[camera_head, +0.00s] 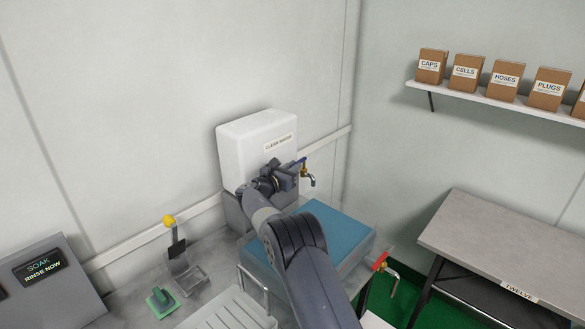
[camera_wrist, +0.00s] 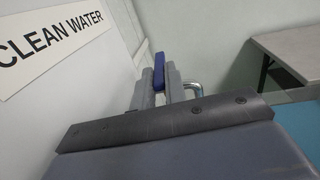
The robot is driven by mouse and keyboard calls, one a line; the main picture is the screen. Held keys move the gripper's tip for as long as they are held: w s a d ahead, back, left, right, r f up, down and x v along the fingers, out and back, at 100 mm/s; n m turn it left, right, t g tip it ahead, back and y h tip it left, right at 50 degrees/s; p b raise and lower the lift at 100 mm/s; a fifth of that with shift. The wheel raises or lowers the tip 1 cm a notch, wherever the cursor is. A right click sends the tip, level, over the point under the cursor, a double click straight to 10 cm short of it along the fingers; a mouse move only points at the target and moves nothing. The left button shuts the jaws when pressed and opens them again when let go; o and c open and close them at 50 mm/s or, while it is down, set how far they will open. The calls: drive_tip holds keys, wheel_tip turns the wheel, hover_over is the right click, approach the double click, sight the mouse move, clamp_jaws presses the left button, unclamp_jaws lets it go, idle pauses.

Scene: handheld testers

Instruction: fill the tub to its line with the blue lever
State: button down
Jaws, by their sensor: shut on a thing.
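The white tank (camera_head: 255,150) labelled CLEAN WATER stands against the wall. Its tap has a blue lever (camera_head: 301,160) and a metal spout (camera_head: 311,181) over the tub. My gripper (camera_head: 296,168) is at this tap. In the wrist view, my gripper (camera_wrist: 159,82) is shut on the blue lever (camera_wrist: 159,70), which shows between the two fingers. The clear tub (camera_head: 362,264) holds a broad blue surface, partly hidden by my arm. I cannot make out its line, nor whether water runs from the spout.
A tap with a red lever (camera_head: 380,261) is at the tub's lower right. A display (camera_head: 39,268) reads SOAK, RINSE NOW. A green tester (camera_head: 161,301) and a yellow-knobbed stand (camera_head: 178,250) are on the counter. A side table (camera_head: 500,245) and a shelf of boxes (camera_head: 490,96) are right.

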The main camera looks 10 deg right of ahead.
drive_tip(key=shift+r, duration=0.1)
drive_tip(key=c, duration=1.4)
unclamp_jaws()
drive_tip(key=shift+c, duration=0.2)
drive_tip(key=b+v, duration=0.2)
drive_tip(key=v, duration=0.8)
drive_tip(key=shift+s+a, duration=0.25)
drive_tip(key=shift+s, duration=0.1)
drive_tip(key=shift+c, duration=0.5)
